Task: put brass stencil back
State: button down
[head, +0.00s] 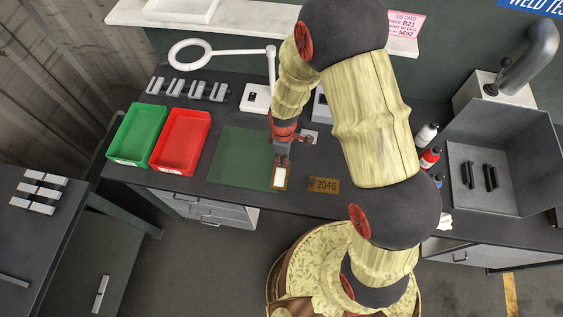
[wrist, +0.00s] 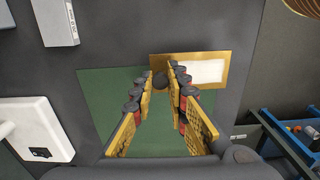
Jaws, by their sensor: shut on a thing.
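A brass-edged plate with a plain white panel (head: 279,178) is at my gripper (head: 281,160) over the right edge of the green mat. In the wrist view the plate (wrist: 218,53) extends right from my gripper (wrist: 166,70). The fingertips are closed around a dark knob (wrist: 159,80) at the plate's left end. A second brass plate marked 2046 (head: 324,185) lies flat on the bench, right of my gripper and apart from it. I cannot tell from its look which plate is called the stencil. The gap under the held plate is unclear.
The green mat (head: 235,155) lies on the dark bench. Red (head: 180,165) and green (head: 137,135) trays stand left of it. A ring lamp (head: 257,98) stands behind. Bottles (head: 427,135) and a grey booth (head: 505,140) are at the right. A blue tray (wrist: 290,135) shows in the wrist view.

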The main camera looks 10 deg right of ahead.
jog(key=shift+a+f, duration=0.15)
jog(key=shift+f, duration=0.1)
jog(key=shift+w+a+f, duration=0.1)
jog(key=shift+f, duration=1.5)
jog(key=shift+f, duration=0.1)
jog(key=c, duration=1.8)
grip_release()
jog(key=shift+o, duration=0.2)
